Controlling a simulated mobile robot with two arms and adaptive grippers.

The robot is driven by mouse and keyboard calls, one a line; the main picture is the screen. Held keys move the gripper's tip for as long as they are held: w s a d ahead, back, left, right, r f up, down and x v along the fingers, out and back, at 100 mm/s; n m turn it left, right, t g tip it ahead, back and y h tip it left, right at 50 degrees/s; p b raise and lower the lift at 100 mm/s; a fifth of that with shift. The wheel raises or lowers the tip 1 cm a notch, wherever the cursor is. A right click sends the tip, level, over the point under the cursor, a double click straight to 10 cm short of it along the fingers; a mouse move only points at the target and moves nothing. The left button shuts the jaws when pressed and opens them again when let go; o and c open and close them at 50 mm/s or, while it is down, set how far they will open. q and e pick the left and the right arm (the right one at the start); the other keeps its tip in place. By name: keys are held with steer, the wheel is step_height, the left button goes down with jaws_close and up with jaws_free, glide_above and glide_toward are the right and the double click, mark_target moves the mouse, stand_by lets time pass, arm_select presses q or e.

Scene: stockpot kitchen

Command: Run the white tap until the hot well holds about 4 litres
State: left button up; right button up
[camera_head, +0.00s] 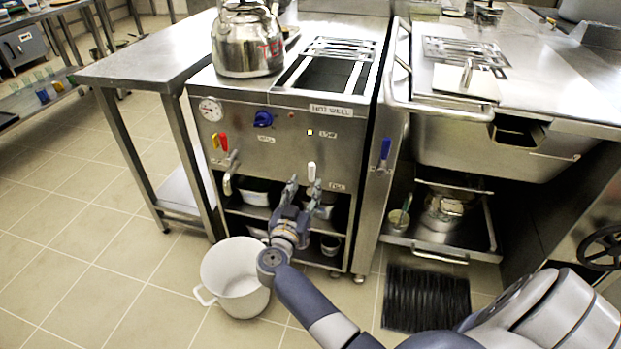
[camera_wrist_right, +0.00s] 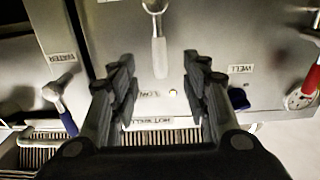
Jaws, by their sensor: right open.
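The white tap (camera_head: 312,172) is on the front of the steel unit, its handle pointing up in the head view. In the wrist view the white handle (camera_wrist_right: 159,58) lies between my right gripper's spread fingers, with clear space on both sides. My right gripper (camera_head: 304,187) is open and empty in front of the tap. The hot well (camera_head: 322,76) is the dark rectangular opening in the unit's top, with its label on the front edge; its water level cannot be made out. A small light (camera_wrist_right: 173,93) glows beside the LOW label. My left gripper is not in view.
A steel kettle (camera_head: 246,42) stands left of the well. A white pot (camera_head: 236,278) stands on the floor below. Floor at left is clear.

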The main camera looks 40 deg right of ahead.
mark_target(311, 174)
steer(key=shift+b+x, duration=0.55)
steer(key=shift+x, duration=0.5)
steer(key=shift+p+x, duration=0.5)
steer(key=shift+x, duration=0.45)
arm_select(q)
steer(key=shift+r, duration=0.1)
arm_select(e)
steer(key=shift+x, duration=1.2)
jaws_close()
